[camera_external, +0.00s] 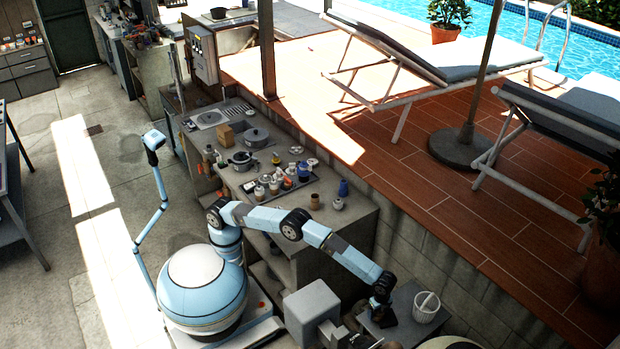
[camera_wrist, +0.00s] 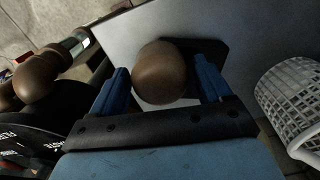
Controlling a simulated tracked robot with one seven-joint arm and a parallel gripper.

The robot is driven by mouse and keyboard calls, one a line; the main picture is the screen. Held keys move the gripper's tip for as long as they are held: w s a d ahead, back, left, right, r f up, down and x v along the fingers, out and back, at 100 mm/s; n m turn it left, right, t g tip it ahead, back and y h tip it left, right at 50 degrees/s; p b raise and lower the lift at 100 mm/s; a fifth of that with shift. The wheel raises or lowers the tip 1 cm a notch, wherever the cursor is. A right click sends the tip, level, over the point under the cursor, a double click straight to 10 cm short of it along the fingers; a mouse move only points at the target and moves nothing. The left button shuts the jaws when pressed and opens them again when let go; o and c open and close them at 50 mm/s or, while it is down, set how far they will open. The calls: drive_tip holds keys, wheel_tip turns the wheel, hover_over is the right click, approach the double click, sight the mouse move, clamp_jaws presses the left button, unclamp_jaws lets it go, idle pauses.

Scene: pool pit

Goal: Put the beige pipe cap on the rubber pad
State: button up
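The beige pipe cap, looking brown in the dim light, shows in the wrist view (camera_wrist: 159,74) between the blue fingers of my gripper (camera_wrist: 163,70). The left finger is close against the cap; a narrow gap shows at the right finger, so my gripper looks open around it. The dark rubber pad (camera_wrist: 212,52) lies on a grey tabletop behind the cap. The cap overlaps the pad in the picture; whether it rests on it is hard to tell. In the external view my gripper (camera_external: 381,299) is low over a small grey table, hiding the cap.
A white basket (camera_external: 426,307) stands right of my gripper and also shows in the wrist view (camera_wrist: 295,100). Brown pipe pieces (camera_wrist: 38,76) and a black round object (camera_wrist: 40,125) are at the left. A counter (camera_external: 335,212) with pots and jars stands further back.

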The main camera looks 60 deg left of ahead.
drive_tip(key=shift+o, duration=0.7)
